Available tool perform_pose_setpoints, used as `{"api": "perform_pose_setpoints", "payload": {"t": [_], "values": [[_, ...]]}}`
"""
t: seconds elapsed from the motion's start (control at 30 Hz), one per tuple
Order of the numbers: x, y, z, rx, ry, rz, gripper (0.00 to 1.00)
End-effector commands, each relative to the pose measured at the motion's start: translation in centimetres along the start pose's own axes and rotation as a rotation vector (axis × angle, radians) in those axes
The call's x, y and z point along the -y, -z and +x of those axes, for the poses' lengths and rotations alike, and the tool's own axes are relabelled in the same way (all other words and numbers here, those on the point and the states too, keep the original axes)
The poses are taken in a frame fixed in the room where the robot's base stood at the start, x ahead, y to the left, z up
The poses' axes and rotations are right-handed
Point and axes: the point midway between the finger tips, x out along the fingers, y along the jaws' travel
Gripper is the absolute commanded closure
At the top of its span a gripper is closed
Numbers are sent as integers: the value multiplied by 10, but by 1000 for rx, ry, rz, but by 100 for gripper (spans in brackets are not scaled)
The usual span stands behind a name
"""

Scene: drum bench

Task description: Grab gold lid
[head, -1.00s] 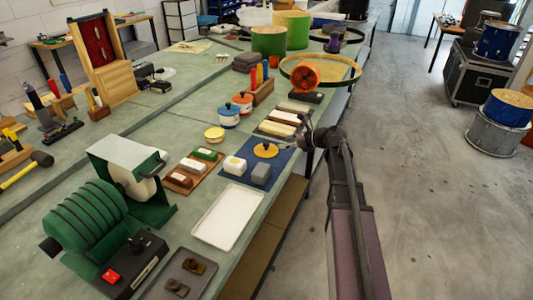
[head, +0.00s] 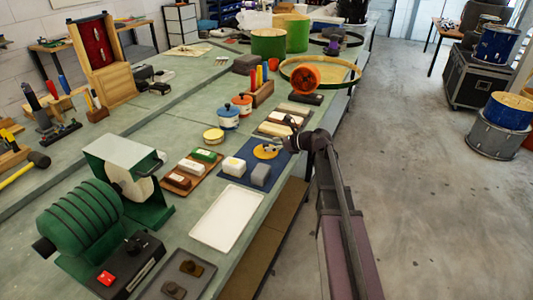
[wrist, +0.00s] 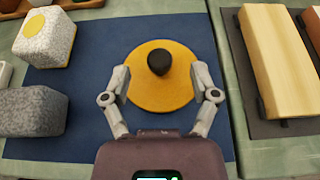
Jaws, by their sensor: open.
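The gold lid (wrist: 160,92) is a flat yellow-gold disc with a black knob (wrist: 159,61) near its middle. It lies on a dark blue mat (wrist: 75,90) and also shows in the head view (head: 266,152). My gripper (wrist: 160,76) is open over the lid in the wrist view. Its two fingers reach forward on either side, with the knob between and slightly beyond the tips. The fingers appear apart from the knob; I cannot tell their exact height. In the head view my gripper (head: 281,147) comes in from the right and partly overlaps the lid.
A white block with a yellow spot (wrist: 45,36) and a grey block (wrist: 38,111) stand left on the mat. A pale wooden block (wrist: 279,60) lies on a dark tray to the right. Blue and orange lidded pots (head: 229,118) stand behind, and a white tray (head: 228,215) in front.

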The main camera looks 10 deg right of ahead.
Motion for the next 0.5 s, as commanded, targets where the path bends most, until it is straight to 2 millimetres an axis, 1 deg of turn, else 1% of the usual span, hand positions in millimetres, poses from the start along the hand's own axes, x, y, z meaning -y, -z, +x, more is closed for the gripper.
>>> {"api": "perform_pose_setpoints", "payload": {"t": [0.03,0.2,0.33,0.5], "values": [[-1,4,8,0,-2,0,23],[-1,2,26,0,-1,-1,23],[-1,2,31,0,0,-1,23],[-1,1,31,0,0,0,23]]}}
